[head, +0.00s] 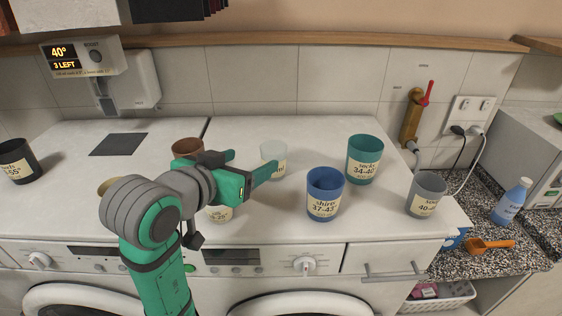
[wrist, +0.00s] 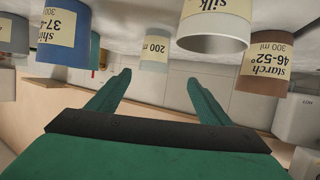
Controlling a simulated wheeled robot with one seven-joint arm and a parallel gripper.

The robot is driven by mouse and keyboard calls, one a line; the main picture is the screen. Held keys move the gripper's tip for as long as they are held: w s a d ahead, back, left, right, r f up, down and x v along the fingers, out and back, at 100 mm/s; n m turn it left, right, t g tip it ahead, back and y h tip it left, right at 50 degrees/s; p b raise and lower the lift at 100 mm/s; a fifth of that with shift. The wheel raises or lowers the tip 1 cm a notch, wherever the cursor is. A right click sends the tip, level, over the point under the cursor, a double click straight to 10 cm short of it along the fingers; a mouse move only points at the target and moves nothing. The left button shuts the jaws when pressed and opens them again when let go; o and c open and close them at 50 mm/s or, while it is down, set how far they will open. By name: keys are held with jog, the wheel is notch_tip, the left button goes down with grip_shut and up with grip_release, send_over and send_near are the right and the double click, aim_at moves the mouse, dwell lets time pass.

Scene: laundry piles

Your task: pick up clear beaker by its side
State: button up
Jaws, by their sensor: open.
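The clear beaker (head: 273,150) is pale and see-through with a cream label. It stands upright on the right white machine top, just beyond my gripper (head: 253,161). In the head view one fingertip overlaps its lower left part. In the wrist view, which is upside down, the clear beaker (wrist: 155,50) shows its "200 ml" label ahead, between the lines of the two fingers. My gripper (wrist: 160,77) is open with nothing between the fingers. I cannot tell whether a finger touches the beaker.
A blue "shirts" cup (head: 326,184), teal "socks" cup (head: 364,152) and grey cup (head: 427,188) stand to the right. A white "silk" cup (wrist: 213,43) and brown "starch" cup (wrist: 263,75) are close to the fingers. A black cup (head: 22,153) stands far left.

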aim_at(268, 158)
jog(key=w+d+f, duration=0.1)
jog(key=w, duration=0.1)
jog(key=w+d+f, duration=0.1)
jog(key=w+d, duration=0.1)
jog(key=shift+d+f, duration=0.1)
jog(key=shift+f, duration=0.05)
jog(key=shift+x, duration=2.9)
jog(key=shift+w+d, duration=0.1)
jog(key=shift+w, duration=0.05)
jog(key=c, duration=1.1)
